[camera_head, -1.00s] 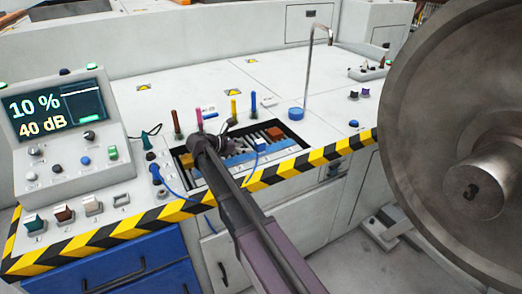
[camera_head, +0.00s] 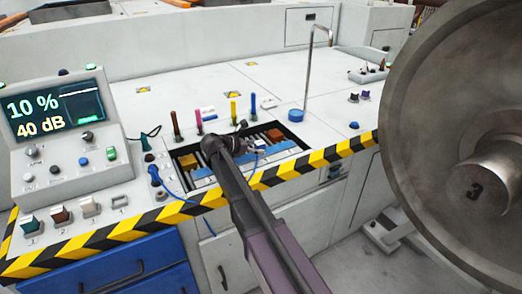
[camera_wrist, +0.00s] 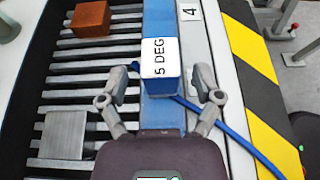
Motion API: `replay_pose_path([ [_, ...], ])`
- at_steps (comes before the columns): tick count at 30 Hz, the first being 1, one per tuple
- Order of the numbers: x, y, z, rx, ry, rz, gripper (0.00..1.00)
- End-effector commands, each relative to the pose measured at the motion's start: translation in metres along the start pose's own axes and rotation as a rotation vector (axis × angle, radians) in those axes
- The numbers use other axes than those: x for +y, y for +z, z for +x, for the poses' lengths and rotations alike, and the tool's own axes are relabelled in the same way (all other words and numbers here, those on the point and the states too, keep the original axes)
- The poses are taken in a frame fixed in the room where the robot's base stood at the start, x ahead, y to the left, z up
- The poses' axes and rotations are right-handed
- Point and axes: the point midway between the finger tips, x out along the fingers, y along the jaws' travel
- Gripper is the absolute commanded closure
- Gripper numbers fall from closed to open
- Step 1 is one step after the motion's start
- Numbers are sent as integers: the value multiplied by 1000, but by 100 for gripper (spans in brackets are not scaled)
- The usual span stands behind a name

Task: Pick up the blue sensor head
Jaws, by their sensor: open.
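The blue sensor head, a small block with a white top marked "5 DEG" (camera_wrist: 159,58), shows in the wrist view. It lies on a blue bar (camera_wrist: 158,112) along a slatted tray, with a blue cable (camera_wrist: 228,130) beside it. My gripper (camera_wrist: 166,70) is open, with one finger on each side of the block. The left fingertip is close to the block and there is a gap at the right; I cannot tell whether either touches. In the head view my gripper (camera_head: 246,146) is over the tray and mostly hides the block.
An orange-brown block (camera_wrist: 92,18) and a grey block (camera_wrist: 63,135) lie on the slats (camera_wrist: 75,95). A yellow-black striped edge (camera_head: 290,170) borders the console front. Several coloured upright pegs (camera_head: 233,106) stand behind the tray. A large metal wheel (camera_head: 440,100) stands at right.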

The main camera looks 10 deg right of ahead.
Motion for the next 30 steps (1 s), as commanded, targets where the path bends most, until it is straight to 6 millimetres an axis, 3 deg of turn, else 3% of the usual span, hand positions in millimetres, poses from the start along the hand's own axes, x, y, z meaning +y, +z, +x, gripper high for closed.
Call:
replay_pose_path([
  [6, 0, -1, 15, 0, 1, -1, 17],
  [22, 0, 0, 15, 0, 1, -1, 17],
  [23, 0, 0, 15, 0, 1, -1, 20],
  [30, 0, 0, 15, 0, 1, -1, 91],
])
